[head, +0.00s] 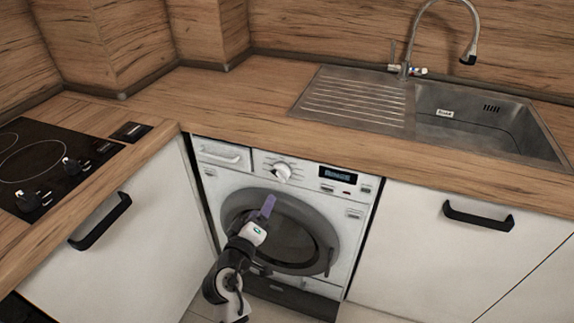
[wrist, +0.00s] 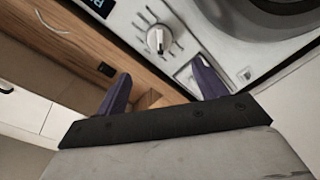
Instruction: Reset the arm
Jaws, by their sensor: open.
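My gripper (head: 267,207) is in front of the washing machine (head: 350,212) in the head view, with my arm rising from the bottom of the picture. In the wrist view the two purple fingers of my gripper (wrist: 160,90) stand wide apart with nothing between them. The washing machine's round white dial (wrist: 159,39) shows beyond the fingers, and its grey door ring (wrist: 225,20) is at the upper right. The door looks shut in the head view. I cannot tell whether a finger touches the machine.
An oak worktop (head: 235,100) runs above the machine. A steel sink (head: 470,118) with a tap (head: 408,65) is at the right, and a black hob (head: 50,165) at the left. White cupboards with black handles (head: 100,222) flank the machine.

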